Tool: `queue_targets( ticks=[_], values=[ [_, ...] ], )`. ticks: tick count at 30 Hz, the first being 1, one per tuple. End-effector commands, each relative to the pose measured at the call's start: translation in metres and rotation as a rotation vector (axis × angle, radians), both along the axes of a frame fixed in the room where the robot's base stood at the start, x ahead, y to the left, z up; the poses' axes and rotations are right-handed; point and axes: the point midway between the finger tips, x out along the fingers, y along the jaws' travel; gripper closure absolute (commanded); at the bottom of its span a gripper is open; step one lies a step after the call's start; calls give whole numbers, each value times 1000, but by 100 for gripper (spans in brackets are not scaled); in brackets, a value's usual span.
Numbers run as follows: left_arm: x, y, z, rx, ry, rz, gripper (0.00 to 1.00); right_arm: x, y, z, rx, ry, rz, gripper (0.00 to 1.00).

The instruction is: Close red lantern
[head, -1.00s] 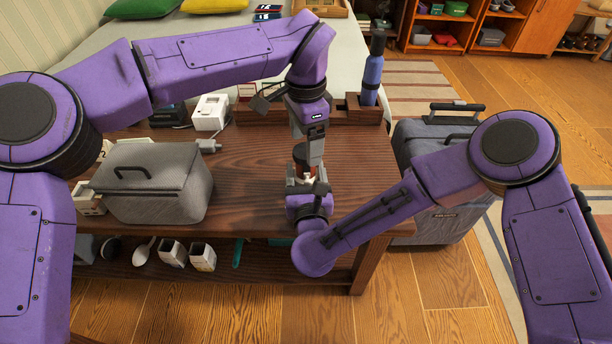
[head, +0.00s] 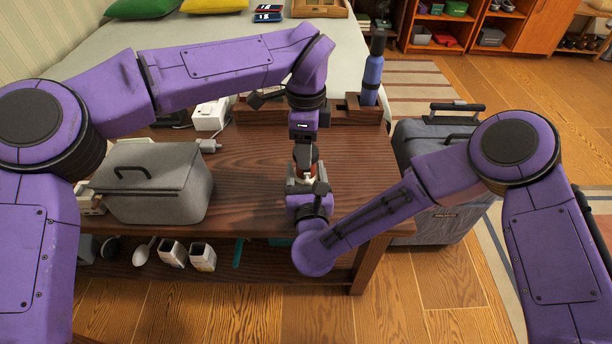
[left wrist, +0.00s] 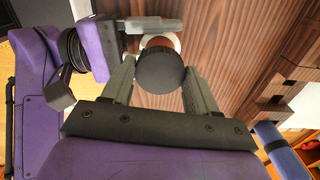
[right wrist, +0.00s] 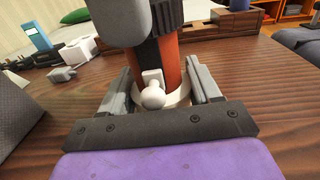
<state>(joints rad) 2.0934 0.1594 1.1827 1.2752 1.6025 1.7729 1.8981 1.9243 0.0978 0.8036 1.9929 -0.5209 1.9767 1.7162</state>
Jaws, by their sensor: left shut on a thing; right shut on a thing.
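The red lantern (head: 299,169) stands upright on the wooden table, mostly hidden between my grippers in the head view. Its orange-red body (right wrist: 171,66), white base ring and white round knob (right wrist: 152,96) show in the right wrist view. Its round black cap (left wrist: 160,71) faces the left wrist camera. My left gripper (head: 306,151) comes down from above and is shut on the cap, a finger on each side. My right gripper (head: 306,181) comes from the front, low at the table, and is shut on the lantern's lower part.
A grey fabric box (head: 155,182) with a handle stands left on the table (head: 255,180). A wooden organiser (head: 352,111) holds a blue bottle (head: 373,72) behind. A white box (head: 210,114) is at the back left. A grey suitcase (head: 435,215) stands right of the table.

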Motion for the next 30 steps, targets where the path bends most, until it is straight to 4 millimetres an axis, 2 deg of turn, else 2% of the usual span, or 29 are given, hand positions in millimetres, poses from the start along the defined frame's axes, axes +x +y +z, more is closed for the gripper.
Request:
queue_targets(
  ticks=[3,28,29,30],
  values=[
    [1,0,0,-2,-3,-376,78,-1,0,0,0,0,2,100],
    [0,0,-1,-1,-1,-3091,78,-1,1,0,0,1,4,100],
    [0,0,-1,1,1,3094,78,-1,1,0,0,1,4,100],
    [0,0,-2,1,1,2965,78,-1,1,0,0,1,4,100]
  ],
)
